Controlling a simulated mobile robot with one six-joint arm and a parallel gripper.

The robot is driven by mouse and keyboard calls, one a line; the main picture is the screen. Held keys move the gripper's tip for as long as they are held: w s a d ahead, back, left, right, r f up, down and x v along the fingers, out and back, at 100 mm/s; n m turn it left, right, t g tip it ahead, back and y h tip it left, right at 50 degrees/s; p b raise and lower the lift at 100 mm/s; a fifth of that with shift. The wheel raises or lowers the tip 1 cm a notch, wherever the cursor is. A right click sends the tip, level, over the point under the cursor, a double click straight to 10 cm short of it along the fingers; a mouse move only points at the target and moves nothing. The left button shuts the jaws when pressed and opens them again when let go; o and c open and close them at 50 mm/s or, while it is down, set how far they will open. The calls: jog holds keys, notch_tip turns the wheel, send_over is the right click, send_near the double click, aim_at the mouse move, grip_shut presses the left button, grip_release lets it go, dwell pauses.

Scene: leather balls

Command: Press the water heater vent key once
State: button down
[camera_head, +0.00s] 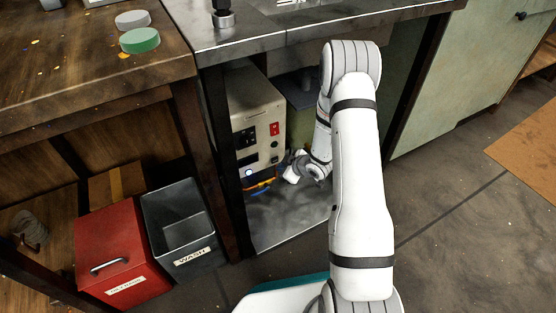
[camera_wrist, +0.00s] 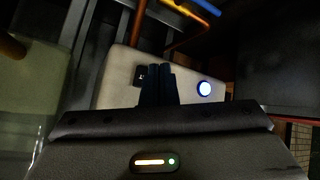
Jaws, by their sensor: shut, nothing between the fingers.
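The water heater (camera_head: 257,98) is a cream box under the metal counter, with a dark display, a red switch and small controls on its front. My gripper (camera_head: 290,174) is low beside its front right corner. In the wrist view the shut, empty dark fingers (camera_wrist: 159,84) point at the heater's pale panel (camera_wrist: 118,80). A small dark key (camera_wrist: 140,75) with a pale mark is just left of the fingertips, partly covered by them. A lit round button (camera_wrist: 204,88) is to their right. I cannot tell which is the vent key, or whether the fingertips touch the panel.
Orange and blue pipes (camera_wrist: 180,35) run close to the panel. A dark counter leg (camera_head: 222,165) stands left of the heater. A grey bin (camera_head: 181,225) and a red box (camera_head: 115,250) are further left. The metal shelf floor (camera_head: 290,215) is clear.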

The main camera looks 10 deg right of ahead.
jog(key=s, duration=0.2)
jog(key=s+d, duration=0.1)
jog(key=s, duration=0.1)
jog(key=shift+s+d, duration=0.1)
jog(key=shift+d, duration=0.05)
dwell(0.5)
jog(key=shift+s, duration=0.1)
